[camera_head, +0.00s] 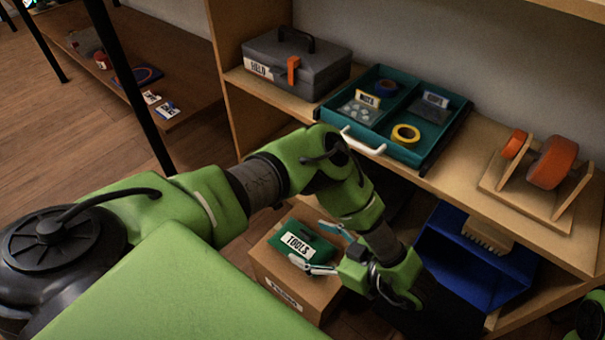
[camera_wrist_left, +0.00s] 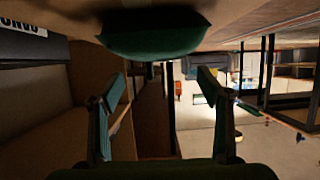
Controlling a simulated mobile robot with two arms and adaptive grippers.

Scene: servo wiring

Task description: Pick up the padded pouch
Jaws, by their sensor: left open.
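The padded pouch (camera_head: 297,243) is green with a white TOOLS label. It lies on top of a cardboard box (camera_head: 262,262) below the shelf in the head view. It also shows as a dark green rounded shape in the left wrist view (camera_wrist_left: 155,38), at the top edge. My left gripper (camera_head: 310,243) is open, with its fingers around the right end of the pouch in the head view. In the left wrist view its two fingers (camera_wrist_left: 160,76) are spread with nothing between the tips. I cannot tell whether they touch the pouch. My right gripper is not in view.
A wooden shelf unit (camera_head: 465,185) stands beside the box. It carries a grey toolbox (camera_head: 325,70), a teal tray (camera_head: 420,155) with tape rolls, and an orange-wheeled stand (camera_head: 555,165). A blue bin (camera_head: 470,265) sits on the lower level, near my left wrist.

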